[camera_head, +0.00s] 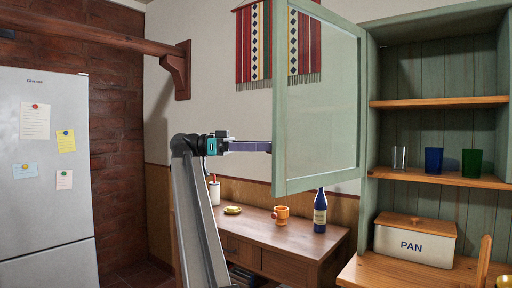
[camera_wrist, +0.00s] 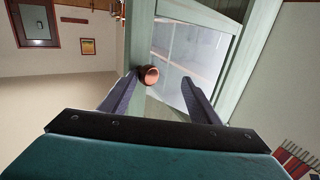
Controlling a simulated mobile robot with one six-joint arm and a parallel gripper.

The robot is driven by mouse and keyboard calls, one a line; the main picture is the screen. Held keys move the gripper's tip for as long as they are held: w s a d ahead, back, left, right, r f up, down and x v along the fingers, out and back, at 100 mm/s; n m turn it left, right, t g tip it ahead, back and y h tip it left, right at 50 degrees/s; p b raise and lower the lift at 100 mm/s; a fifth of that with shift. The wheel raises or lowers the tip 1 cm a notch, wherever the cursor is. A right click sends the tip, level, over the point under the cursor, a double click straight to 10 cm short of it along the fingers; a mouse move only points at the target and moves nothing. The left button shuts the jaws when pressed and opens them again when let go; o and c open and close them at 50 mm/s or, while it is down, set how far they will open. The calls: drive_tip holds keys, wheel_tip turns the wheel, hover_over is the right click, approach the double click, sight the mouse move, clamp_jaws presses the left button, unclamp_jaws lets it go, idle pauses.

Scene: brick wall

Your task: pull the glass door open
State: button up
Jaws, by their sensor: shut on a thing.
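The glass door (camera_head: 320,95) has a green frame and a clear pane. In the head view it stands swung out from the left side of the green cabinet, well open. Its round copper-coloured knob (camera_wrist: 149,75) shows in the wrist view on the frame, between my fingers and nearer the left one. My gripper (camera_wrist: 160,77) is shut on the knob. In the head view my gripper (camera_head: 268,147) reaches the door's left edge from the left, and the knob is hidden there.
Cabinet shelves (camera_head: 440,103) hold several glasses. A PAN box (camera_head: 415,243) stands below. Under the door is a wooden desk (camera_head: 255,228) with an orange mug (camera_head: 281,215) and a blue bottle (camera_head: 320,212). A fridge (camera_head: 45,170) stands at the left.

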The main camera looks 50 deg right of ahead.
drive_tip(key=shift+w+d, duration=0.1)
drive_tip(key=shift+d, duration=0.15)
drive_tip(key=s+a+r, duration=0.5)
drive_tip(key=s+a, duration=0.6)
drive_tip(key=s, duration=0.1)
drive_tip(key=shift+a+p, duration=0.2)
drive_tip(key=shift+p, duration=0.1)
idle(0.7)
drive_tip(key=shift+w+f, duration=0.1)
idle(0.4)
